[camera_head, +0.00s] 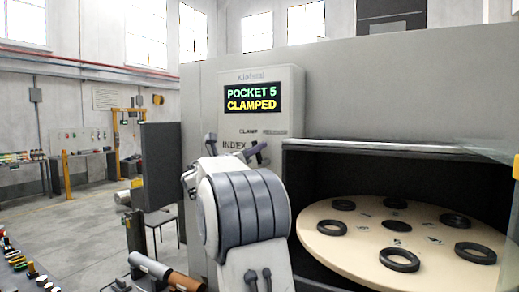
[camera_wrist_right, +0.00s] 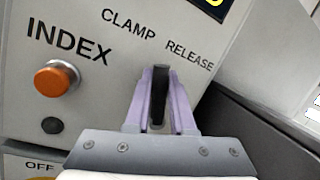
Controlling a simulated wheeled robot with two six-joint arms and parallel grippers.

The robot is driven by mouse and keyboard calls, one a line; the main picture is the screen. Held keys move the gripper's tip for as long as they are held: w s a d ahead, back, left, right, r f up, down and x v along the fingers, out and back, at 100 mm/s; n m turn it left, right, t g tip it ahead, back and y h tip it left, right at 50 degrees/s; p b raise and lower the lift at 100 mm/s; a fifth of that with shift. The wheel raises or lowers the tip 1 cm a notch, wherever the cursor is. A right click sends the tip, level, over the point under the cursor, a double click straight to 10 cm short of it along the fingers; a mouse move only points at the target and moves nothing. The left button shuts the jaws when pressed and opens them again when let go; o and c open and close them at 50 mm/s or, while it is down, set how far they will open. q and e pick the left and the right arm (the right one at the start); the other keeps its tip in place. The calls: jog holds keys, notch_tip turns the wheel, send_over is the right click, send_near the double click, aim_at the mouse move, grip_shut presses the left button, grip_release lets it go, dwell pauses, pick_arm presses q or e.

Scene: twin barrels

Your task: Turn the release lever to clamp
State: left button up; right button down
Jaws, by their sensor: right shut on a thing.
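The black release lever (camera_wrist_right: 159,92) stands nearly upright in the right wrist view, below and between the words CLAMP and RELEASE. My right gripper (camera_wrist_right: 160,74) has its two purple fingers on either side of the lever and is shut on it. In the head view the right gripper (camera_head: 261,152) is at the control panel (camera_head: 284,85), and my own arm hides much of the lower panel. The panel's display (camera_head: 252,98) reads POCKET 5 CLAMPED. My left gripper is not in view.
An orange button (camera_wrist_right: 53,80) under INDEX sits left of the lever. A round tan table (camera_head: 345,251) with several black rings stands in the machine opening at right. A dark upright panel (camera_head: 161,165) stands left of my arm. Benches line the far left wall.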

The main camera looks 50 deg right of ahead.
jog(key=shift+w+a+f+n+t, duration=0.1)
jog(key=shift+w+f+n+t, duration=0.25)
jog(key=shift+n, duration=0.75)
jog(key=shift+w+a+n+t, duration=0.1)
jog(key=shift+w+n+t, duration=0.3)
jog(key=shift+n, duration=0.7)
jog(key=shift+w+f+n+t, duration=0.2)
jog(key=shift+n+t, duration=0.35)
jog(key=shift+n, duration=0.55)
jog(key=c, duration=0.8)
grip_release()
jog(key=shift+o, duration=0.2)
jog(key=b+v, duration=0.5)
jog(key=v, duration=0.5)
jog(key=shift+a, duration=0.25)
